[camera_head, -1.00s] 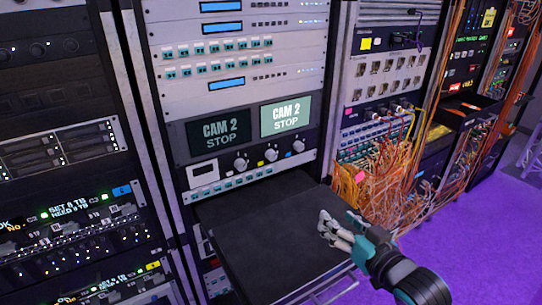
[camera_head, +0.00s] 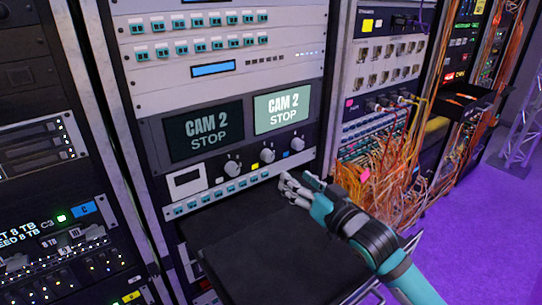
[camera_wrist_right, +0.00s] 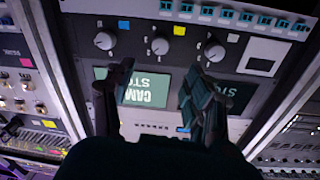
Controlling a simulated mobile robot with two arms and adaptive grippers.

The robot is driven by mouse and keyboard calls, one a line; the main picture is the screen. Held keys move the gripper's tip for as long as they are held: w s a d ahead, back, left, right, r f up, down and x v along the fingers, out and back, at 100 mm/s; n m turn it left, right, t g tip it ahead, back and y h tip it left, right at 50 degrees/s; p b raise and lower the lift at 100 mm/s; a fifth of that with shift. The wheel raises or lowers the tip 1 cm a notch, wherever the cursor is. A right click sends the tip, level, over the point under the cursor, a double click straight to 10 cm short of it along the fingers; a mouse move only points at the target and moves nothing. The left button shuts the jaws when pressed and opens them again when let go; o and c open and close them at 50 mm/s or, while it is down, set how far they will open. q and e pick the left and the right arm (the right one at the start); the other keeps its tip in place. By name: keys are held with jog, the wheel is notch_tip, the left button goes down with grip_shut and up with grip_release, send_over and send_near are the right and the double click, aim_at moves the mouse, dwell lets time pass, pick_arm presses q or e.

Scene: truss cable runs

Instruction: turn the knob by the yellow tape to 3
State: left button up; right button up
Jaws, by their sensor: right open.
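The yellow tape (camera_head: 255,167) is just lower left of the middle knob (camera_head: 267,155). In the right wrist view the panel is upside down, and the yellow tape (camera_wrist_right: 179,31) is upper right of the middle knob (camera_wrist_right: 160,46). The dial numbers are too small to read. My right gripper (camera_head: 289,188) is open and empty, below and in front of the knobs, touching none. Its two fingers (camera_wrist_right: 155,82) are spread in the wrist view. My left gripper is out of view.
The left knob (camera_head: 232,166) and right knob (camera_head: 297,144) flank the middle one. Two screens reading CAM 2 STOP (camera_head: 282,109) are above. A black shelf (camera_head: 255,255) juts out below the panel. Orange cables (camera_head: 385,185) hang at the right.

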aim_at(270, 157)
jog(key=p+x, duration=0.2)
jog(key=x, duration=1)
grip_shut()
